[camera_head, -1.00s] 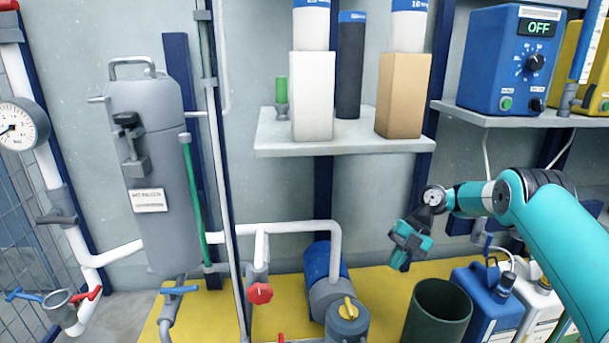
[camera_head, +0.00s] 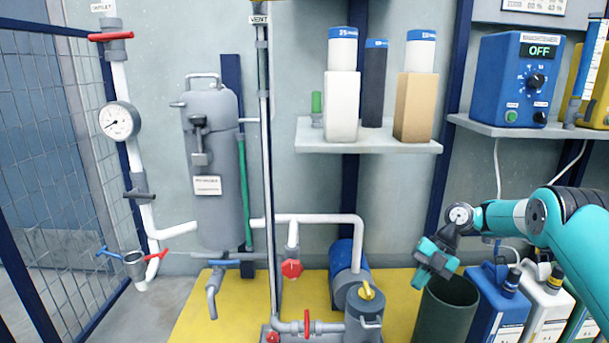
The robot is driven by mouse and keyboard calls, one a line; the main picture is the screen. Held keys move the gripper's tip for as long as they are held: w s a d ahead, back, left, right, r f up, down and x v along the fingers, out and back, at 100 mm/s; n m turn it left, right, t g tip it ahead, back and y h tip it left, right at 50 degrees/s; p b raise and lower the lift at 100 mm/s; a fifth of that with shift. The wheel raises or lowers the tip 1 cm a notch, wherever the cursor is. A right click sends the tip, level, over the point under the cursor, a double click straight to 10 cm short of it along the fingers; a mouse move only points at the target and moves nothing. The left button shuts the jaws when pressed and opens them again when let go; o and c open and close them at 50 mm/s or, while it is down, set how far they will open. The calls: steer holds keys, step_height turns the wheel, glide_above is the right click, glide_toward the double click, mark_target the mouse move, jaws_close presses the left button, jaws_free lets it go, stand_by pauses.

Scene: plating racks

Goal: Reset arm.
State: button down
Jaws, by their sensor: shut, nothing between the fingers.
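My gripper (camera_head: 424,276) is at the end of my teal arm, at the lower right of the head view. It is shut and empty, pointing down and to the left. It hangs in front of the dark green open bin (camera_head: 446,311) and covers part of its rim. I cannot tell how far apart they are. My arm comes in from the right edge with its elbow bent.
Blue (camera_head: 497,306) and white (camera_head: 546,308) jugs stand right of the bin, beneath my arm. A blue and grey pump (camera_head: 349,274) is to the left. A shelf (camera_head: 366,142) with filter cartridges and a blue control box (camera_head: 508,80) reading OFF are above.

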steer(key=s+a+r+m+t+h+p, duration=0.1)
steer(key=s+a+r+m, duration=0.5)
steer(key=r, duration=0.4)
steer(key=s+a+r+m, duration=0.5)
steer(key=r, duration=0.5)
steer(key=s+a+r+m+t+h+p, duration=0.1)
steer(key=s+r+m, duration=0.1)
steer(key=s+m, duration=0.8)
steer(key=s+r+m+t, duration=0.1)
steer(key=s+r+m, duration=0.15)
steer(key=s, duration=1.35)
step_height(320, 180, up, 38)
steer(key=p, duration=3.8)
steer(key=shift+w+a+m, duration=0.25)
steer(key=shift+w+m, duration=0.05)
steer(key=shift+m, duration=0.05)
steer(key=shift+f, duration=0.1)
